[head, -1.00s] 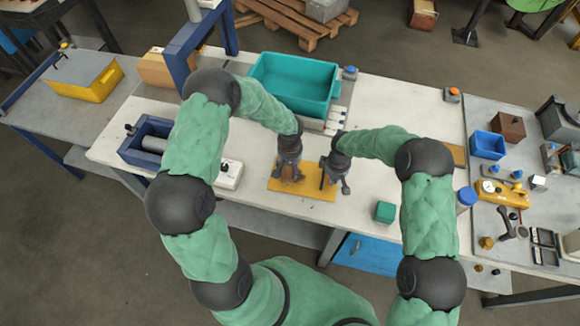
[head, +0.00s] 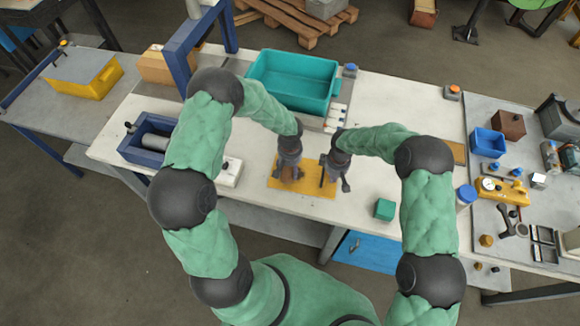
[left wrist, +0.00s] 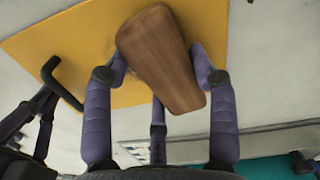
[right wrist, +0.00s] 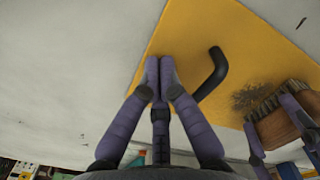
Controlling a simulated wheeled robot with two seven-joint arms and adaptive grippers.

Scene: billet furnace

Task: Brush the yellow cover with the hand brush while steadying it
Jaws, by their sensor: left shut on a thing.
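The flat yellow cover (head: 312,174) lies on the white bench and also shows in the left wrist view (left wrist: 60,45) and the right wrist view (right wrist: 195,40). My left gripper (head: 289,177) is shut on the wooden hand brush (left wrist: 160,58). In the right wrist view the brush (right wrist: 280,122) has its bristles down at the cover, beside a dark smudge (right wrist: 257,96). The cover's black bent handle (right wrist: 214,75) stands between the brush and my right gripper. My right gripper (right wrist: 158,62) has its fingertips together at the cover, beside the handle and apart from it.
A teal bin (head: 292,82) stands behind the cover. A green block (head: 384,209) sits to the right on the bench. A blue holder with a cylinder (head: 150,140) and a white switch box (head: 229,173) are to the left. Bare bench lies right of the cover.

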